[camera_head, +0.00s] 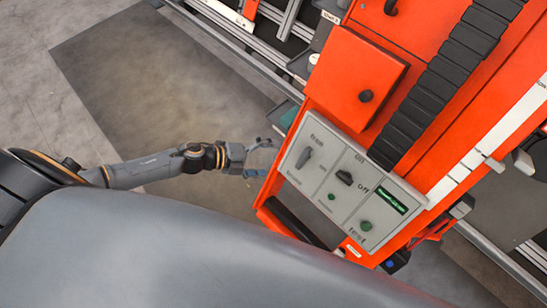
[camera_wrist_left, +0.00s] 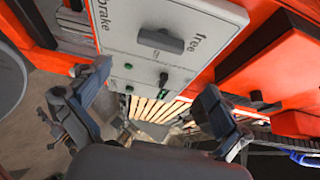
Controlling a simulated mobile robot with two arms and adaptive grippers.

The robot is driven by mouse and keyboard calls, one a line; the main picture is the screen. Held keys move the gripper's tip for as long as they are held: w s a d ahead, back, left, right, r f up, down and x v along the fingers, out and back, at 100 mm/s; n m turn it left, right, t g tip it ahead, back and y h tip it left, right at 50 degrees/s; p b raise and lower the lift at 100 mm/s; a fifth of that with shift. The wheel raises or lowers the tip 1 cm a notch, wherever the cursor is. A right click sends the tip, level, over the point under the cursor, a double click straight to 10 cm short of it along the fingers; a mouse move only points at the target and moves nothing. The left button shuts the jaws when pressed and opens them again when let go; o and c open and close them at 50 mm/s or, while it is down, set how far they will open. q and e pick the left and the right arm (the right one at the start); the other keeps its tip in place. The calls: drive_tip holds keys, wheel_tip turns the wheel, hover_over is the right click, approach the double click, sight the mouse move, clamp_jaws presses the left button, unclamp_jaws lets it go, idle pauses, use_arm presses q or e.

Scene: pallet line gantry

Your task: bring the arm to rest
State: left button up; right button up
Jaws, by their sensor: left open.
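My left arm reaches in from the left in the head view. Its gripper (camera_head: 262,158) is beside the left edge of a light grey control panel (camera_head: 318,193) on an orange machine. In the left wrist view the two fingers of the gripper (camera_wrist_left: 156,86) are spread wide with nothing between them. Beyond them is the panel (camera_wrist_left: 125,45) with a dark selector knob (camera_wrist_left: 161,41) between the words "brake" and "free". The gripper appears apart from the knob. My right gripper is not in view.
The orange machine (camera_head: 335,75) has a protruding orange box (camera_head: 355,80) above the panel. The panel carries a second black switch (camera_head: 344,177), green buttons and a small display (camera_head: 391,201). Metal rails run behind. Grey floor (camera_head: 150,95) lies open left of the machine.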

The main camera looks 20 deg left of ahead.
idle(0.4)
use_arm(q)
drive_tip(key=s+a+f+n+t+y, duration=0.1)
drive_tip(key=s+a+f+n+y, duration=0.1)
drive_tip(key=a+f+n+y, duration=0.45)
drive_tip(key=s+a+f+n+y, duration=0.1)
drive_tip(key=s+a+f+n, duration=0.15)
drive_tip(key=f+n, duration=0.75)
drive_tip(key=s+d+f+n+g+y, duration=0.1)
drive_tip(key=s+f+n+g, duration=0.1)
drive_tip(key=s+f, duration=0.4)
drive_tip(key=s+d+f+n+g+y, duration=0.1)
drive_tip(key=s+f, duration=0.5)
drive_tip(key=s, duration=0.8)
drive_tip(key=s+d+f+n+g+y, duration=0.1)
drive_tip(key=s+f+n+g, duration=0.3)
drive_tip(key=s, duration=0.6)
wheel_tip(320, 180, down, 2)
drive_tip(key=shift+s+d+f+g, duration=0.25)
drive_tip(key=shift+s+d+g, duration=0.05)
drive_tip(key=shift+d+g, duration=0.1)
